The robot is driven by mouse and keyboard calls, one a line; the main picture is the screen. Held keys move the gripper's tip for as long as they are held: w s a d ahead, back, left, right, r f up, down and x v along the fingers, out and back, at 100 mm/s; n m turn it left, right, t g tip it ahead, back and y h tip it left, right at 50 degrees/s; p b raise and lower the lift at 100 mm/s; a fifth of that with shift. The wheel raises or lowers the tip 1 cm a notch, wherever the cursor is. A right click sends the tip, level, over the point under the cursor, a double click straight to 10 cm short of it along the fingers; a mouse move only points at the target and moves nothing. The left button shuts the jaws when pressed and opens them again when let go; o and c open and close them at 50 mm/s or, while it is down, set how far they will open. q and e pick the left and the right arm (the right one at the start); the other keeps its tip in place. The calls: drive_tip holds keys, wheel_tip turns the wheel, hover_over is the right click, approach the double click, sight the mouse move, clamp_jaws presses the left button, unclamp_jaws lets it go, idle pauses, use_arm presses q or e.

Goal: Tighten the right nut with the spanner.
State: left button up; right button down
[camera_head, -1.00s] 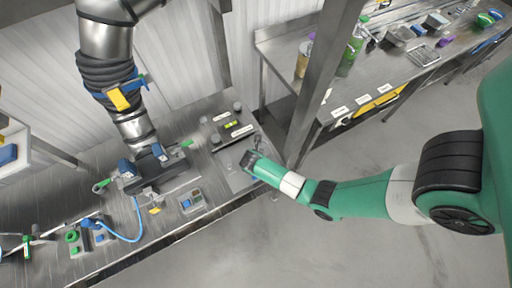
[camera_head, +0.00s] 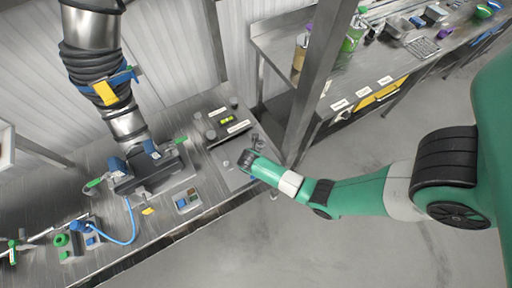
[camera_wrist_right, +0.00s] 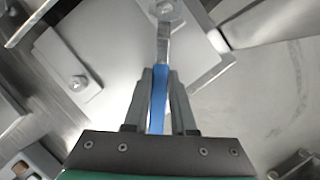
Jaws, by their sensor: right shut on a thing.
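My right gripper (camera_wrist_right: 158,80) is shut on the blue handle of the spanner (camera_wrist_right: 158,95). The spanner's metal shank points away from me, toward the top edge of the right wrist view. Its head meets a round washer and the right nut (camera_wrist_right: 167,9) there; the frame edge cuts this off, so I cannot tell how well it is seated. In the head view my right gripper (camera_head: 247,159) is low over the plate. My left gripper is not in view.
A ribbed black-and-silver pipe (camera_head: 95,60) and a dark clamp fixture (camera_head: 150,178) stand left on the bench. A dark block with a yellow-green level (camera_head: 227,119) lies behind the plate. A metal post (camera_head: 315,80) rises close to my right arm.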

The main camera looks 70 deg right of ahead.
drive_tip(key=shift+f, duration=0.2)
idle(0.6)
drive_tip(key=shift+f, duration=0.8)
idle(0.6)
drive_tip(key=shift+w, duration=0.15)
idle(0.3)
drive_tip(key=shift+w+f+m+b, duration=0.1)
drive_tip(key=shift+w+m+b, duration=0.2)
drive_tip(key=shift+b, duration=0.1)
drive_tip(key=shift+w+m+g+b, duration=0.3)
drive_tip(key=shift+w+m, duration=0.05)
drive_tip(key=shift+m, duration=0.15)
